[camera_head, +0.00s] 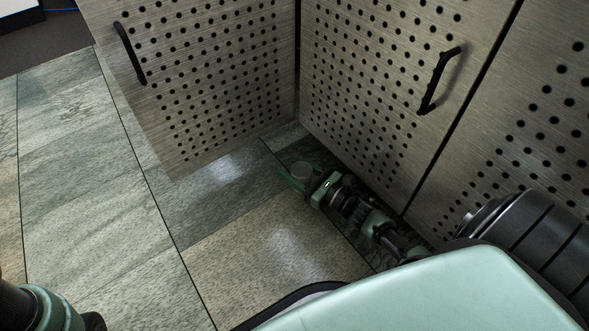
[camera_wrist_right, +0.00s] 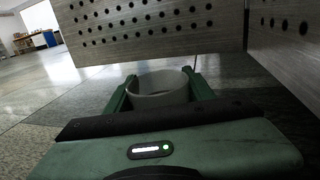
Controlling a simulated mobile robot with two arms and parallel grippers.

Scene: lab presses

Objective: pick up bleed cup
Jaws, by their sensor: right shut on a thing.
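The bleed cup (camera_head: 302,170) is a small, round, light grey cup with an open top. It is low near the floor, beside the perforated cabinet doors. My right gripper (camera_head: 296,178) is shut on it, with a green finger on either side. In the right wrist view the cup (camera_wrist_right: 158,88) sits upright between the two fingers of the right gripper (camera_wrist_right: 160,92). I cannot tell whether its base touches the floor. Part of my left arm shows at the lower left of the head view, but its gripper is out of view.
A perforated metal door (camera_head: 200,75) with a black handle stands left of the cup. Another perforated panel (camera_head: 375,90) with a handle is close behind my right arm. Open tiled floor (camera_head: 90,190) lies to the left. A blue bin (camera_wrist_right: 50,38) is far off.

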